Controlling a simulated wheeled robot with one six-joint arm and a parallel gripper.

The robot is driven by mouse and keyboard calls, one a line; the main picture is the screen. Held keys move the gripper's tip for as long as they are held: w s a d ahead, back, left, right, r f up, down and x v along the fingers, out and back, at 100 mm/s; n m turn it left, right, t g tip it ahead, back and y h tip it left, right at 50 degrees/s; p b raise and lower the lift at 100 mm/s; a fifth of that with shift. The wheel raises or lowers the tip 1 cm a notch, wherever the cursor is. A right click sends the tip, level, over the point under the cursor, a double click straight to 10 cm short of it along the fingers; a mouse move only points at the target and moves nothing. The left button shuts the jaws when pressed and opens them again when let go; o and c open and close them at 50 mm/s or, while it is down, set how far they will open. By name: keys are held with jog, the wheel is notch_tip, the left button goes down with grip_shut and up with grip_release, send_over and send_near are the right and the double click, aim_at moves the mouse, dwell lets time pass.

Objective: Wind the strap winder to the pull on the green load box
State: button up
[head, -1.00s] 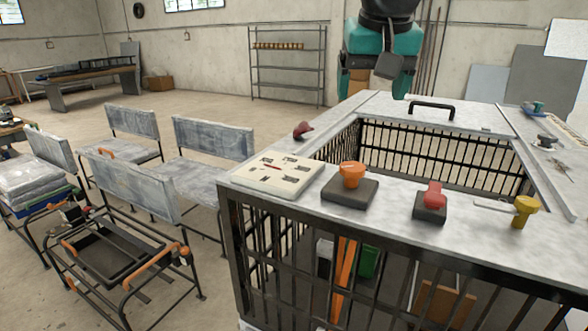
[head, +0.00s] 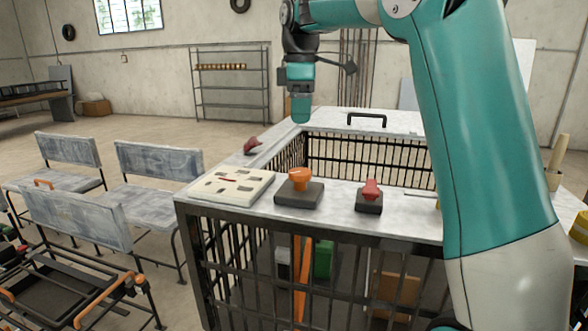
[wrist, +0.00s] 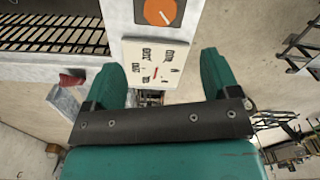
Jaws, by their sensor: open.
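An orange knob (head: 299,178) on a dark square base (head: 299,195), which I take for the strap winder, stands on the pale top of a barred frame. An orange strap (head: 302,275) hangs below it inside the bars. The green load box (head: 323,258) is partly hidden behind the bars. My gripper (head: 300,112) is above and beyond the knob, apart from it. In the wrist view its jaws (wrist: 163,65) are spread and empty, and the orange knob (wrist: 160,11) shows beyond them at the top edge.
A cream panel with dark marks (head: 228,185) lies left of the knob. A red knob (head: 371,188) stands to its right, and a dark red piece (head: 252,146) sits on the far left rim. A black handle (head: 367,117) stands at the back. Grey chairs (head: 75,218) fill the left.

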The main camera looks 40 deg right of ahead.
aim_at(300, 171)
notch_tip(300, 171, down, 14)
jog(key=shift+r+p, duration=0.25)
jog(key=shift+p, duration=0.5)
jog(key=c, duration=0.9)
